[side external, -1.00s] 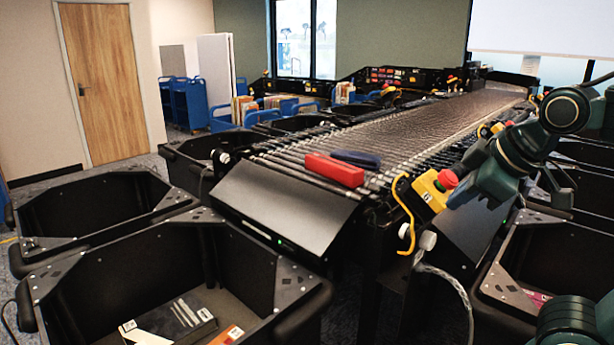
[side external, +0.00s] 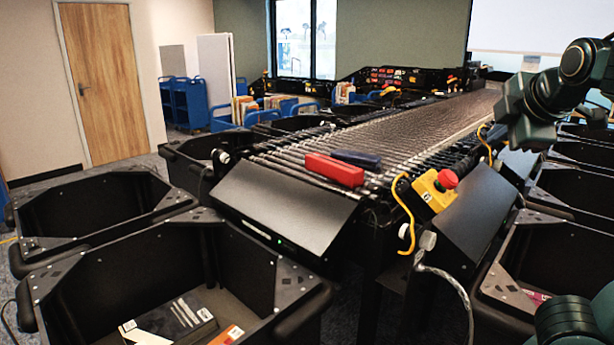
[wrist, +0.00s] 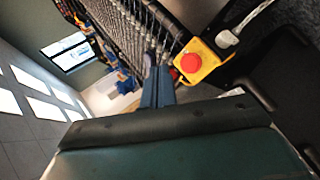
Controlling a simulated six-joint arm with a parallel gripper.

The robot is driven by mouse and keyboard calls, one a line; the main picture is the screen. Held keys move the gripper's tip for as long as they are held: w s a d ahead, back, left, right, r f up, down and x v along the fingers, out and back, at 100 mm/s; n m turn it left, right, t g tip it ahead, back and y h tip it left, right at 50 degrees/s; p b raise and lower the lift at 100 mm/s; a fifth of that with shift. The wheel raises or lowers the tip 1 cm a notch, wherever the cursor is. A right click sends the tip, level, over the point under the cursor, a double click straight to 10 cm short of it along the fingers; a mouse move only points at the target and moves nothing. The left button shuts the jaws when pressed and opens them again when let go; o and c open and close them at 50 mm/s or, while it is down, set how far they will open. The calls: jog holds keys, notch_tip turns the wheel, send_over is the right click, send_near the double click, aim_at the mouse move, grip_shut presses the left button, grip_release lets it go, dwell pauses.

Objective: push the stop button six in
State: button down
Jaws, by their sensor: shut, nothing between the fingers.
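The stop button (side external: 447,179) is a red round cap on a yellow box (side external: 432,193) at the near right corner of the roller sorter. In the wrist view the red cap (wrist: 190,62) and yellow box are in plain sight, right of my fingers. My gripper (wrist: 156,70) is shut and empty, apart from the button. In the side view my wrist is up and to the right of the button, and the fingertips are not clear there. Any number on the box is too small to read.
A red block (side external: 334,170) and a dark blue block (side external: 356,159) lie on the rollers (side external: 420,123). Black bins stand on both sides, and one near bin (side external: 65,275) holds books. A yellow cable (side external: 405,215) loops beside the button box. The air above the button is clear.

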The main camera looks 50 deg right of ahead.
aim_at(453, 174)
jog(key=shift+s+d+r, duration=0.2)
jog(key=shift+d+r, duration=0.05)
jog(key=shift+f, duration=0.15)
dwell(0.3)
jog(key=w+f, duration=0.5)
jog(key=f, duration=0.2)
dwell(0.5)
jog(key=shift+w+f, duration=0.6)
jog(key=shift+f, duration=0.2)
dwell(3.3)
jog(key=shift+r, duration=0.1)
jog(key=shift+s+r, duration=0.6)
jog(key=shift+r, duration=0.15)
dwell(0.3)
jog(key=shift+s+r, duration=0.75)
jog(key=shift+r, duration=0.3)
jog(key=shift+s+r, duration=0.7)
jog(key=shift+r, duration=0.3)
